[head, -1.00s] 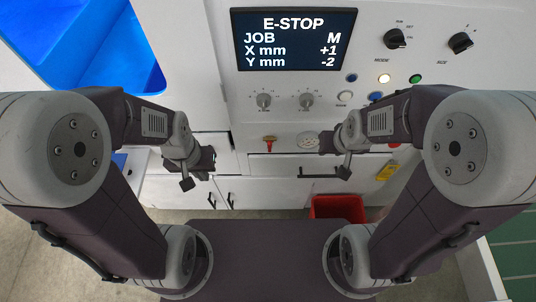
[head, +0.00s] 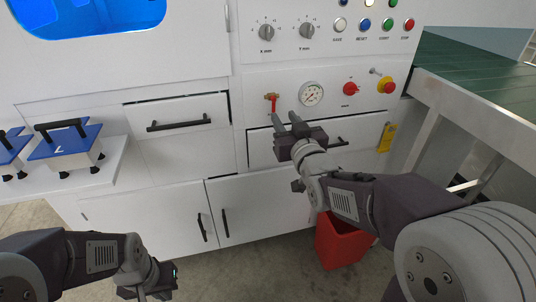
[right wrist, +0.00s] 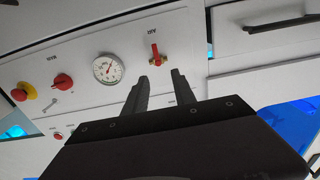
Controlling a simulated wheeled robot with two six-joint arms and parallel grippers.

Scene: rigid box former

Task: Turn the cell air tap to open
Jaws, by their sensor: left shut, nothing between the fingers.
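The air tap (head: 274,101) is a small brass fitting with a red lever on the white machine front, left of the pressure gauge. Its lever hangs down in the head view. In the right wrist view, which is turned over, the tap (right wrist: 155,56) shows just beyond my fingertips. My right gripper (head: 288,118) is open, its two fingers apart and pointing at the panel just below the tap. In the right wrist view the gripper (right wrist: 160,76) has nothing between its fingers; contact with the lever cannot be told. My left gripper (head: 163,283) is low at the bottom left, shut and empty.
The gauge (head: 311,94), a red knob (head: 350,89) and a red-yellow emergency stop (head: 386,86) are right of the tap. A drawer handle (head: 328,143) lies behind my right gripper. A red bin (head: 341,240) stands below, a conveyor (head: 480,85) at right.

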